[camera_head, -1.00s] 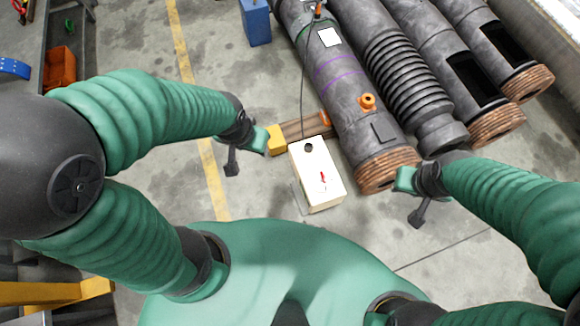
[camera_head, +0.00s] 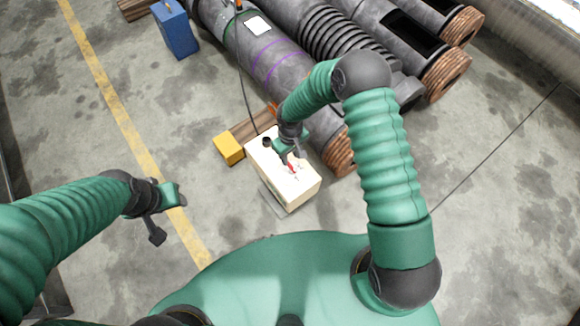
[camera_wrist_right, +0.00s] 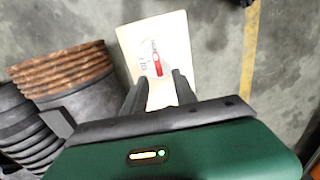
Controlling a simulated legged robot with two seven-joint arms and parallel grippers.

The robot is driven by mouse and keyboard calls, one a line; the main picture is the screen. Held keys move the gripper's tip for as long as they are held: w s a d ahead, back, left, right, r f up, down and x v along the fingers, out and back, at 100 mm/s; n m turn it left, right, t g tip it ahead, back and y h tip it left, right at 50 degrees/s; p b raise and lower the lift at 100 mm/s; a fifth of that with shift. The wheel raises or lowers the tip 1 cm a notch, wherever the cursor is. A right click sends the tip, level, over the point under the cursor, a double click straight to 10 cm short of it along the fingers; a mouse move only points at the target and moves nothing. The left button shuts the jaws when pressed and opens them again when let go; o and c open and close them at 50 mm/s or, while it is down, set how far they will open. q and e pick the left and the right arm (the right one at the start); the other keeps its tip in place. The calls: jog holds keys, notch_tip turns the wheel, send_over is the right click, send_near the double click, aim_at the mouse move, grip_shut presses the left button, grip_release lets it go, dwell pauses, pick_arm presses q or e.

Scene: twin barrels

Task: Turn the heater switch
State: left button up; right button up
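The heater box (camera_head: 292,192) is a cream-white box standing on the floor, with a round dark hole on its top. Its red switch (camera_head: 291,168) is partly hidden by my right gripper (camera_head: 289,152), which is over the box top. In the right wrist view the red switch (camera_wrist_right: 158,62) lies on the box's marked face (camera_wrist_right: 131,42). There my right gripper (camera_wrist_right: 160,88) is open, its two dark fingers pointing at the switch with a gap between them. The switch shows just beyond the fingertips; contact is not clear. My left gripper (camera_head: 163,212) hangs over the floor, apart from the box; its finger gap is unclear.
A grey barrel (camera_head: 262,62) with a ribbed copper end lies right behind the box, with more barrels to its right. A yellow block (camera_head: 228,148) sits left of the box. A blue container (camera_head: 176,28) stands at the back. Floor on the left is clear.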

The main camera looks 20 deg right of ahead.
aim_at(291, 166)
jog(key=f, duration=0.2)
jog(key=f+b, duration=0.1)
jog(key=f, duration=0.4)
jog(key=shift+d+f, duration=0.15)
jog(key=shift+d, duration=0.2)
jog(key=shift+a+f+b, duration=0.15)
jog(key=shift+f+b, duration=0.1)
jog(key=shift+b, duration=0.05)
grip_shut()
